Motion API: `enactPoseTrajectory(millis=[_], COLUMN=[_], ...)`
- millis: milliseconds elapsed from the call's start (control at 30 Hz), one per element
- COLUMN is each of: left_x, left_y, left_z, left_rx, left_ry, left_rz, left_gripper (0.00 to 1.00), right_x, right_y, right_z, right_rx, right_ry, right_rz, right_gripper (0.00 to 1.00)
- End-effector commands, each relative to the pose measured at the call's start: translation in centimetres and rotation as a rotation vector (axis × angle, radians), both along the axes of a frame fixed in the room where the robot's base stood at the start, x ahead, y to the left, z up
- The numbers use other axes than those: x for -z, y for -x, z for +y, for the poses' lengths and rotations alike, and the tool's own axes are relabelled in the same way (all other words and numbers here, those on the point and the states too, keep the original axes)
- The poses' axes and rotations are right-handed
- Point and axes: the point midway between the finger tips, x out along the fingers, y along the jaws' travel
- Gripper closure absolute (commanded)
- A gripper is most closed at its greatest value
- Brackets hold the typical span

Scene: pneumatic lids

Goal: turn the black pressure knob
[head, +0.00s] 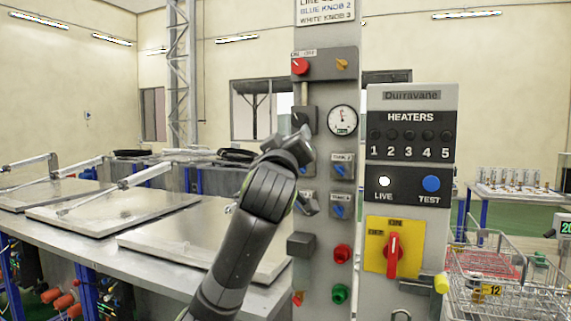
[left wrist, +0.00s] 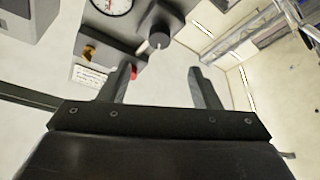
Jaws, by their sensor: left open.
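The black pressure knob (left wrist: 158,40) shows in the left wrist view as a round dark knob with a light mark, on a grey box. My left gripper (left wrist: 162,72) is open and empty. Its two fingers point toward the knob, one to either side of it in the picture, apart from it. In the head view my left gripper (head: 303,135) is in front of the panel column, over the lower part of a dark box (head: 304,115); the knob is hidden there. My right gripper is not in view.
A round gauge (head: 342,119) sits right of the dark box. A red switch (head: 300,66) and an orange knob (head: 341,64) are above. Blue tank knobs (head: 340,171) are below. The heater panel (head: 410,130) stands close at the right. Metal tables fill the left.

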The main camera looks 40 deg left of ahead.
Motion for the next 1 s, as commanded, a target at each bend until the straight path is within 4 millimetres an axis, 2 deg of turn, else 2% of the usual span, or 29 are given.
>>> enactPoseTrajectory(millis=[100, 333, 1000], left_x=[0.9, 1.6, 2.0], left_y=[1.9, 4.0, 4.1], left_z=[-0.9, -1.9, -2.0], left_rx=[0.003, 0.001, 0.0], left_ry=[-0.001, 0.0, -0.001], left_rz=[-0.004, -0.002, 0.007], left_gripper=[0.43, 0.43, 0.43], right_x=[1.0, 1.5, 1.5], right_y=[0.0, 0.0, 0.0], right_z=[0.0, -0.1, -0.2], right_rx=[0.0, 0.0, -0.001], right_ry=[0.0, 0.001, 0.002], right_rz=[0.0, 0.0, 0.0], right_gripper=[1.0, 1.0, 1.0])
